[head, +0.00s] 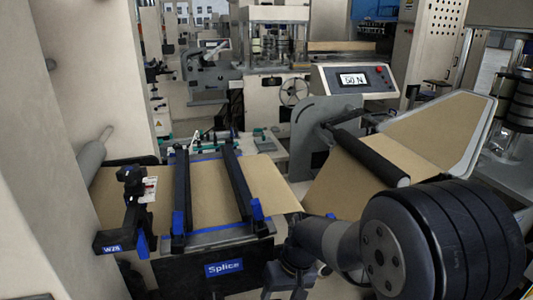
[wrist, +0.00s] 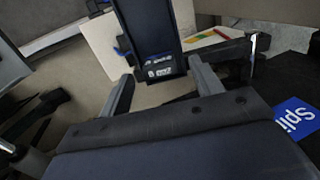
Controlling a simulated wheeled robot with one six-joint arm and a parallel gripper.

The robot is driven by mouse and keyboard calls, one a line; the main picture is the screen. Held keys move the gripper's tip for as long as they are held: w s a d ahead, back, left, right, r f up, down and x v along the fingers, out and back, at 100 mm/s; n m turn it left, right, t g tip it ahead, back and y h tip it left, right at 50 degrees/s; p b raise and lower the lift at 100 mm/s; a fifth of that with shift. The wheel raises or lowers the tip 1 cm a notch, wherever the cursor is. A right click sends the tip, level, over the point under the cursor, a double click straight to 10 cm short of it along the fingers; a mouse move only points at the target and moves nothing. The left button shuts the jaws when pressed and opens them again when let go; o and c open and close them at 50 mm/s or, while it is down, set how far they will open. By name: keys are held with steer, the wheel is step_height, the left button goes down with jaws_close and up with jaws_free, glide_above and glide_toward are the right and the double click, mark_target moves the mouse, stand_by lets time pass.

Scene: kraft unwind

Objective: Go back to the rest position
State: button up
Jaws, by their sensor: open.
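My gripper (wrist: 162,82) is open in the wrist view, its two grey fingers apart with nothing held between them. A dark bar with a small white-lettered label (wrist: 158,68) lies beyond the fingertips; the gap to it is hard to tell. In the head view my gripper (head: 288,280) points down at the bottom, just right of the splice table's front, partly hidden by my own arm. The splice table (head: 215,242) carries brown kraft web (head: 207,195) under two black clamp bars (head: 180,195) with blue ends. Its blue Splice sign (head: 224,267) also shows in the wrist view (wrist: 295,117).
A black roller (head: 365,152) and a metal-edged panel with kraft web (head: 440,125) stand right of my gripper. A display panel reading 50 N (head: 353,79) is behind. A black bracket marked WZ6 (head: 112,248) stands at left beside a beige column (head: 50,150).

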steer(key=shift+x, duration=1.1)
steer(key=shift+p+v, duration=1)
steer(key=shift+v, duration=0.25)
steer(key=shift+p+v, duration=0.6)
steer(key=shift+v, duration=0.3)
steer(key=shift+f, duration=0.15)
